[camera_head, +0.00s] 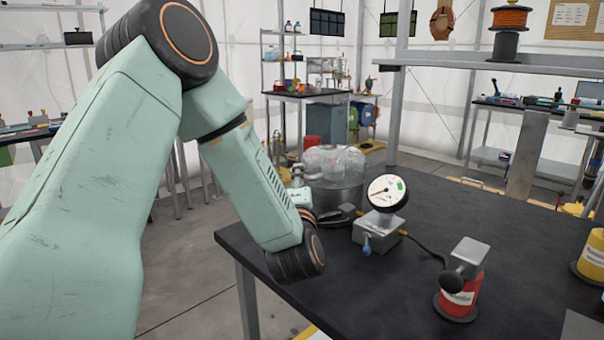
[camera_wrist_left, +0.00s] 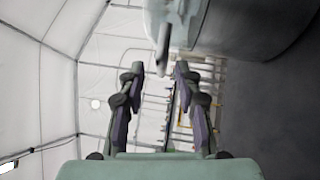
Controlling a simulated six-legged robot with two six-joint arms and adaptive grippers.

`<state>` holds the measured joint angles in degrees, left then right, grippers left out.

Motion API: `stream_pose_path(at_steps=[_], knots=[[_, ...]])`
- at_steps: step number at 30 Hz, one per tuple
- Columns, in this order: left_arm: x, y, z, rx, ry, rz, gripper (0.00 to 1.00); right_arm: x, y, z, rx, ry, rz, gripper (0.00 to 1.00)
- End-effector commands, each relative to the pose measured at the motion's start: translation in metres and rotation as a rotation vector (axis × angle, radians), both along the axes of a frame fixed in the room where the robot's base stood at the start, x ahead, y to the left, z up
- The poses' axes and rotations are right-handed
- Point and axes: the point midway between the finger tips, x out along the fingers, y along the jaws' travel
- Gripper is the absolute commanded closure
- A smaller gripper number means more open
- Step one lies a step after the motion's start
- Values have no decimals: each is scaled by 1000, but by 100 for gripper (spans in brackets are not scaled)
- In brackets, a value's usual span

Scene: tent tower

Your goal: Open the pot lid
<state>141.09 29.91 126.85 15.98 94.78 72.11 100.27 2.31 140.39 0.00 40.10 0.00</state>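The pot (camera_head: 345,192) is a grey metal vessel on the far left part of the black table. Its lid (camera_head: 337,160) is a clear, shiny dome that sits on top. In the left wrist view the pot's side (camera_wrist_left: 245,30) fills the top right, with a narrow grey bar (camera_wrist_left: 163,55) at its left end. My left gripper (camera_wrist_left: 159,68) is open there, with the bar just beyond and between its fingertips; contact cannot be told. In the head view my left arm comes down beside the pot and hides part of it. My right gripper is in neither view.
A round gauge (camera_head: 386,192) on a metal block stands right of the pot. A red can (camera_head: 461,296) with a block and black cable is nearer. A yellow can (camera_head: 594,258) stands at the right edge. The black table (camera_head: 520,215) has free room between them.

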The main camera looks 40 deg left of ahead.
Motion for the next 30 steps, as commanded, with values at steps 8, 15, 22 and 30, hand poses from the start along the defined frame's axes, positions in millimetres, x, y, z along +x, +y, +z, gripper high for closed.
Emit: stream_pose_path(at_steps=[8,15,22,30], knots=[[22,18,3,1,1,1,66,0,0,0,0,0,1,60],[25,20,4,2,1,0,66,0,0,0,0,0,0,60],[26,19,4,2,1,0,81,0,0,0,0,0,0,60],[26,19,4,2,1,0,100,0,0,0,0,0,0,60]])
